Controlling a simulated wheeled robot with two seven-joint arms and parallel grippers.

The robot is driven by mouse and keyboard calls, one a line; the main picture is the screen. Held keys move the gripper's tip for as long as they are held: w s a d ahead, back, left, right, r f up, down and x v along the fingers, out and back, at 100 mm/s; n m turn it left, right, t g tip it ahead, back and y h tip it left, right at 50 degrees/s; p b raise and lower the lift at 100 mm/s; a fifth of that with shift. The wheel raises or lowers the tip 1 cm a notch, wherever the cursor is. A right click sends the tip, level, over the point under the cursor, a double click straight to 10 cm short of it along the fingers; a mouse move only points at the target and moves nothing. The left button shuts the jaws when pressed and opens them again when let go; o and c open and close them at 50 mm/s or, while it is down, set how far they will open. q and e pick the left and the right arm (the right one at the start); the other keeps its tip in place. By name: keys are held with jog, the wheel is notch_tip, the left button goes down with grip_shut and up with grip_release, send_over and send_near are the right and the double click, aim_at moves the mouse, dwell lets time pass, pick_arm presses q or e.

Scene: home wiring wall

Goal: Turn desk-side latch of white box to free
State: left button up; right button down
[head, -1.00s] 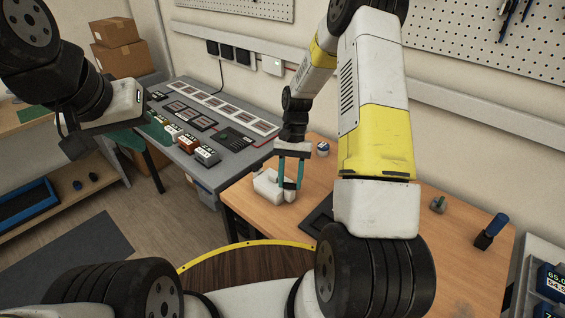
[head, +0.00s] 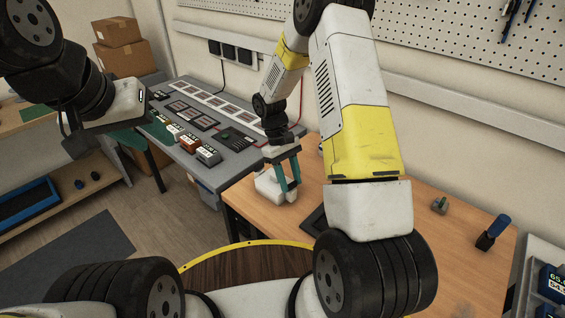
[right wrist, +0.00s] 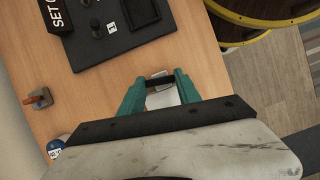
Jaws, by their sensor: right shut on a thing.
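The white box (head: 270,185) stands on the wooden desk (head: 245,200) near its left edge. My right gripper (head: 291,186) reaches down over the box's right end with its teal fingers. In the right wrist view, the fingers (right wrist: 160,84) close on a dark piece in front of a pale surface, seemingly the latch at the box. The fingers hide most of it, so its angle cannot be read. My left gripper (head: 135,136) hangs at the left, away from the box; its jaws are not clear.
A grey panel table (head: 215,125) with several modules stands behind and left of the desk.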

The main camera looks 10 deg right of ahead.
jog(key=shift+n+h, duration=0.3)
jog(key=shift+n, duration=0.4)
jog(key=shift+t, duration=0.3)
jog(key=c, duration=0.8)
grip_release()
jog(key=shift+c, duration=0.2)
jog(key=v, duration=0.7)
jog(key=shift+r, duration=0.35)
jog(key=shift+w+a, duration=0.1)
jog(key=shift+w, duration=0.05)
